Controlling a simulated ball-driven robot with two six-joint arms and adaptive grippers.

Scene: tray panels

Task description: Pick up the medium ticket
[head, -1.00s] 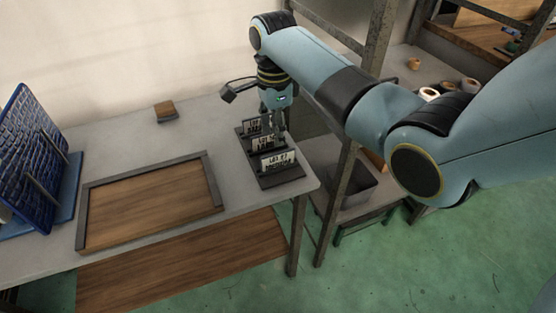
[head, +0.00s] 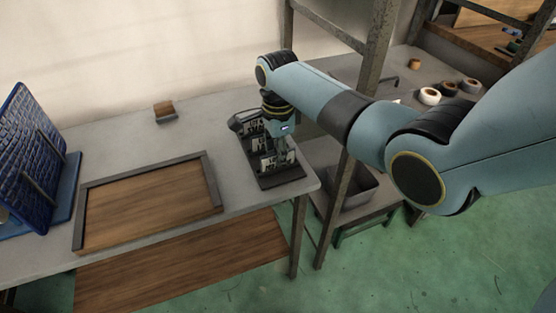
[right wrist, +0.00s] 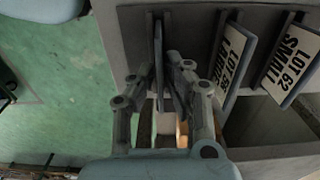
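Several tickets stand in a dark rack (head: 283,181) at the right end of the table. In the right wrist view one ticket (right wrist: 158,45) shows edge-on between the fingers of my right gripper (right wrist: 163,78), with a gap still visible beside it. Its face cannot be read there; the other two read LOT 62 SMALL (right wrist: 292,58) and a LOT ticket (right wrist: 232,62) that looks like LARGE. In the head view my right gripper (head: 272,160) is down at the front ticket of the rack and partly hides it. My left gripper is out of view.
A wooden tray panel (head: 79,217) with dark edging lies left of the rack. A blue panel (head: 32,150) stands at the far left. A small brown block (head: 164,109) lies at the back. A metal post (head: 345,190) and a grey bin (head: 352,190) are just right of the table.

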